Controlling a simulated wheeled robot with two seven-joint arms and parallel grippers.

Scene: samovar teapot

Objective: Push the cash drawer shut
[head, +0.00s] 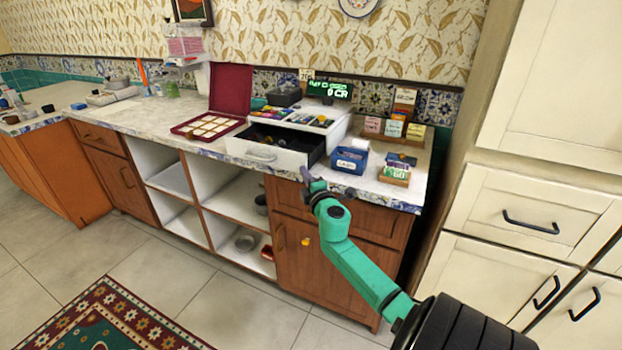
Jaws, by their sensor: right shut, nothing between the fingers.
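The cash register (318,113) stands on the counter, with colored keys and a green lit display. Its white cash drawer (265,152) sticks out open toward the front, with a dark inside and a handle on its front face. My right gripper (306,174) is shut and empty. In the picture it is just right of and a little below the drawer's front face, near the counter's front edge. I cannot tell whether it touches anything. My left gripper is out of view.
A blue box (349,160) stands right of the drawer, close to my right gripper. Small card stacks (395,174) are farther right. An open red case (216,115) is left of the register. Cabinets (338,250) are below the counter (120,120).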

